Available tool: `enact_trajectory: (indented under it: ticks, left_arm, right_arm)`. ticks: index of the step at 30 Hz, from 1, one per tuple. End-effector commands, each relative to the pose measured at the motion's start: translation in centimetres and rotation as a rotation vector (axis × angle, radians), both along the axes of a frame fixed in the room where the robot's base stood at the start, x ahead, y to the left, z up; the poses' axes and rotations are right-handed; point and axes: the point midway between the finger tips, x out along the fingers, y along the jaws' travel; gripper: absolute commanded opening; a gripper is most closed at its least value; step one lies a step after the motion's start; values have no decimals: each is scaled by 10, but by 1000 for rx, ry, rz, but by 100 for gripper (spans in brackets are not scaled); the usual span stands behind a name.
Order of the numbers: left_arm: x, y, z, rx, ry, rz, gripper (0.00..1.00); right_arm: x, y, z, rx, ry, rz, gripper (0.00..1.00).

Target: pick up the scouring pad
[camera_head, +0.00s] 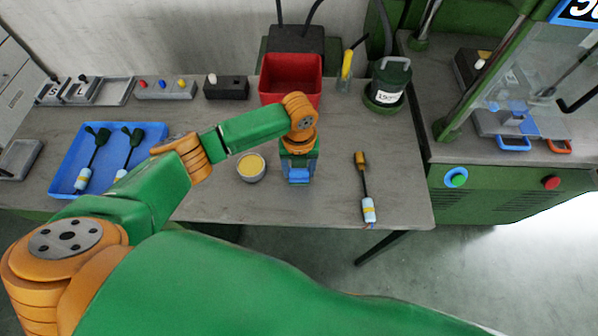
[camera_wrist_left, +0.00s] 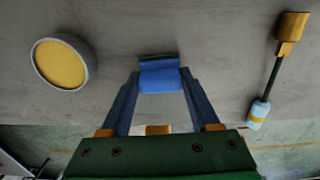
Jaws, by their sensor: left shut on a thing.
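The scouring pad (camera_wrist_left: 159,78) is a small blue block with a dark green strip along its far edge, seen in the left wrist view. My left gripper (camera_wrist_left: 158,84) is shut on it, with one finger on each side. In the head view the left gripper (camera_head: 299,172) points down over the front middle of the table, and blue shows at its tips. The gripper hides most of the pad there. I cannot tell whether the pad touches the table. My right gripper is in neither view.
A grey bowl with yellow filling (camera_head: 251,168) stands just left of the gripper. A red bin (camera_head: 291,77) stands behind. The table's front edge is close.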

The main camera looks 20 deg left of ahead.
Motion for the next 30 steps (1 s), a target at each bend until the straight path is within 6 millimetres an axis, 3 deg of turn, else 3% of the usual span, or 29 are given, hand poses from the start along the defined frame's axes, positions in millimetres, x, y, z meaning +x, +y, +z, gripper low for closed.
enact_trajectory:
  ticks: [5,11,18,24,30]
  left_arm:
    - [0,0,4,-1,-1,0,6]
    - [1,-5,36,-4,-5,-5,6]
    - [-6,-63,93,-6,-5,-10,6]
    - [-14,-117,117,-2,-1,-5,6]
    - [-16,-138,129,0,1,-2,6]
  right_arm:
    - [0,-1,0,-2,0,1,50]
    - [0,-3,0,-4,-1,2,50]
    - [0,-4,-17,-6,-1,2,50]
    - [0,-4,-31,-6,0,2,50]
    - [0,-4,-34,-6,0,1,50]
